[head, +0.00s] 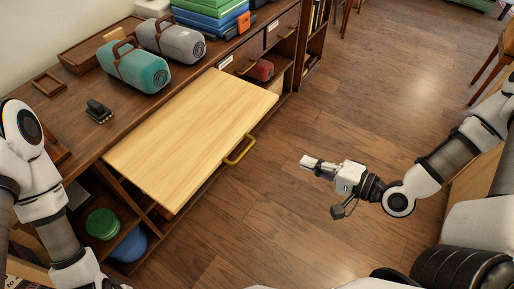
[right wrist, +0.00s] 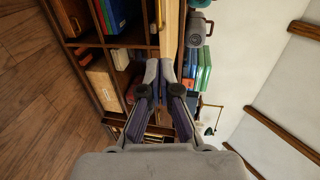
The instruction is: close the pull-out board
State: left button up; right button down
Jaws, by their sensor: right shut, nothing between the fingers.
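The pull-out board (head: 190,135) is a light wooden panel that sticks out from the front of the dark wooden cabinet in the head view. A brass handle (head: 239,150) is on its front edge. My right gripper (head: 308,161) is shut and empty, out over the floor to the right of the handle and apart from it. In the right wrist view its fingers (right wrist: 167,72) are together, with a light wooden edge (right wrist: 169,30) beyond them. My left arm shows at the left edge of the head view, but its gripper is out of frame.
Green bowls (head: 102,223) and a blue bowl (head: 130,245) sit on lower shelves. The floor (head: 330,110) in front is clear.

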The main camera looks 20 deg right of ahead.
jog(key=b+x, duration=0.4)
jog(key=x, duration=1)
